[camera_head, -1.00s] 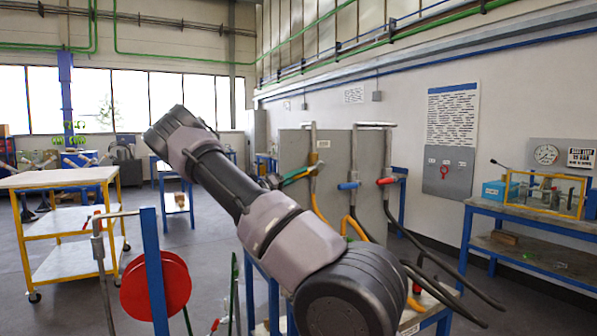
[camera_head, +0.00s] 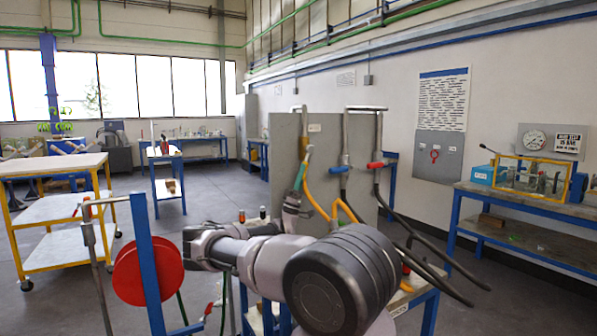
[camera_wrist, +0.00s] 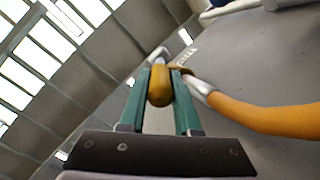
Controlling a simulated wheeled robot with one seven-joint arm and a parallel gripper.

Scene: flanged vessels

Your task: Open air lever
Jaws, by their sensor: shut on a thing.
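My gripper (camera_head: 303,163) points up at the leftmost pipe on the grey panel, with its green fingers at the yellow air lever (camera_head: 304,145). In the wrist view, both green fingers (camera_wrist: 161,75) are shut on the rounded yellow lever handle (camera_wrist: 160,90), one on each side. The lever looks upright, along its pipe, in the head view; the fingers partly hide it. The valve body behind the handle is only partly seen. A yellow hose (camera_head: 314,200) runs down from this valve; in the wrist view, it (camera_wrist: 265,117) leaves to the right from a metal fitting.
A blue lever (camera_head: 339,169) and a red lever (camera_head: 375,165) sit on neighbouring pipes at right, with dark hoses hanging. The grey panel (camera_head: 362,205) stands close behind. A red reel (camera_head: 140,270) on a blue post stands front left.

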